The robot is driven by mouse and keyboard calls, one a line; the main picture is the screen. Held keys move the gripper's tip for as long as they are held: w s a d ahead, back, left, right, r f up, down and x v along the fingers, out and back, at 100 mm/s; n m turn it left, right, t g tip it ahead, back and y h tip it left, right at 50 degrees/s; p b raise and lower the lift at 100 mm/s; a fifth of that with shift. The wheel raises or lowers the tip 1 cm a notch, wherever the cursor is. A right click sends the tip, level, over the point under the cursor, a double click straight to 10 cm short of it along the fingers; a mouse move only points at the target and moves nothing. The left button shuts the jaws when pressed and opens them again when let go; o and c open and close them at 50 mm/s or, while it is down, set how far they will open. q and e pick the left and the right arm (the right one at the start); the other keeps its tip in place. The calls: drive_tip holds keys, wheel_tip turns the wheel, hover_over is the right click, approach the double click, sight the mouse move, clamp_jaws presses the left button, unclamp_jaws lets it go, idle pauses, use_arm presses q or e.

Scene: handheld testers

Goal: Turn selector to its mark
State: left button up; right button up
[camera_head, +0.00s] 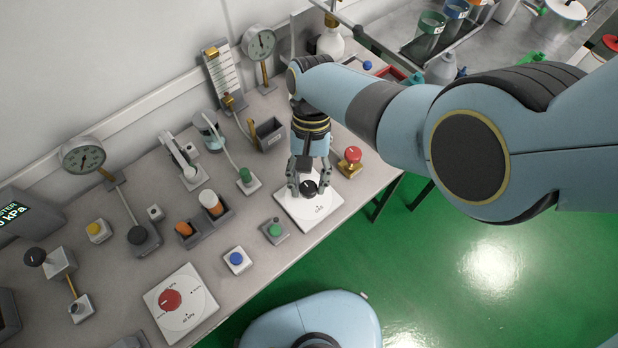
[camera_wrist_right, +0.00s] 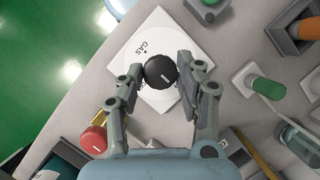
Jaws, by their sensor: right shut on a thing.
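The selector is a round black knob (camera_head: 309,187) with a white pointer line, on a white square plate (camera_head: 318,214). In the right wrist view the knob (camera_wrist_right: 160,72) sits between my fingers, and the plate (camera_wrist_right: 150,30) carries the word GAS with a small black triangle mark beside it. The white line on the knob points away from that mark, toward the lower right of the view. My right gripper (camera_head: 308,188) comes down from above with a finger on either side of the knob, shut on it; it also shows in the wrist view (camera_wrist_right: 160,80). My left gripper is not seen.
A red mushroom button (camera_head: 353,154) on a yellow base stands close beside the plate. A green button (camera_head: 275,230) and a blue button (camera_head: 236,259) lie along the bench front. Another plate with a red knob (camera_head: 170,300) is at the lower left. Gauges stand behind.

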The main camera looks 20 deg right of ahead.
idle(0.3)
drive_tip(key=o, duration=1.1)
drive_tip(key=shift+o, duration=0.2)
drive_tip(key=v, duration=1.2)
drive_tip(key=shift+f, duration=0.1)
